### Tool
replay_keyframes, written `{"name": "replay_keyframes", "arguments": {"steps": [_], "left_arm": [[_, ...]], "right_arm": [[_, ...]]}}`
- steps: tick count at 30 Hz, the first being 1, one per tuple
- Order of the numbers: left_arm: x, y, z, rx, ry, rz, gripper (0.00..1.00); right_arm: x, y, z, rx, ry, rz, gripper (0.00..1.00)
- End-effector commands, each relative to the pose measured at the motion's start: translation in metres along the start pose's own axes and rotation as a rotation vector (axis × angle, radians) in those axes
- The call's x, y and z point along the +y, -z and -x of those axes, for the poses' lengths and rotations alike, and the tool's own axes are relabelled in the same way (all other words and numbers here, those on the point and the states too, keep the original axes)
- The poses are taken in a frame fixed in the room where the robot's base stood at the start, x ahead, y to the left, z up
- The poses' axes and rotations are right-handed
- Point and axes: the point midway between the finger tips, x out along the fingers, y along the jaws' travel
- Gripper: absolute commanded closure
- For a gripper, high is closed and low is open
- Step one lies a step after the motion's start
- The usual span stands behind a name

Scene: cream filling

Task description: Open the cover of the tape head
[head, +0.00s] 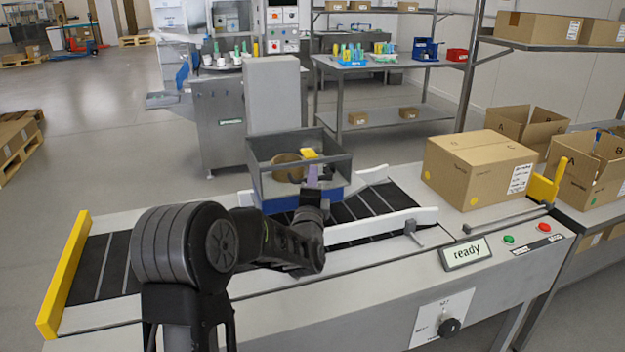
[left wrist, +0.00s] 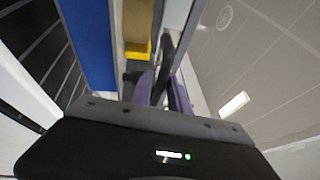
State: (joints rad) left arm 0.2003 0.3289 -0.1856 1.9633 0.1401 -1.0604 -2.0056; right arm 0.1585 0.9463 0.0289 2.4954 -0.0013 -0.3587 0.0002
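The tape head is a dark-framed box on a blue base (head: 300,202) over the conveyor in the head view. Its see-through cover (head: 262,181) has a grey frame and looks down, with a brown tape roll (head: 288,168) inside. A yellow tab (head: 310,153) shows at the tape head; a yellow part (left wrist: 138,50) shows in the left wrist view. My left gripper (head: 313,174) has purple fingers and is at the box's near side, just below the yellow tab. In the left wrist view a dark bar (left wrist: 181,48) runs down between my left gripper's fingers (left wrist: 163,92); whether they touch it is unclear. My right gripper is out of view.
A closed carton (head: 480,168) stands on the conveyor's right part. A sign (head: 466,253) reading "ready", a green and a red button, and a dial (head: 449,327) are on the front. White guide rails (head: 380,226) flank the belt. Open cartons stand at the right.

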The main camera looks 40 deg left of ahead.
Motion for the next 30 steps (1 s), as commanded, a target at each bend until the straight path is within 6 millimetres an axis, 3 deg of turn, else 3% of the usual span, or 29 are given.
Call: {"name": "replay_keyframes", "arguments": {"steps": [9,30], "left_arm": [[0.0,0.0,0.0003,0.0,0.0,0.0,1.0],[0.0003,0.0,0.0005,0.0,-0.001,0.0,1.0]], "right_arm": [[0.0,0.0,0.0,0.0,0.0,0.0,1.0],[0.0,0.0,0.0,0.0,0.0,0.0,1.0]]}}
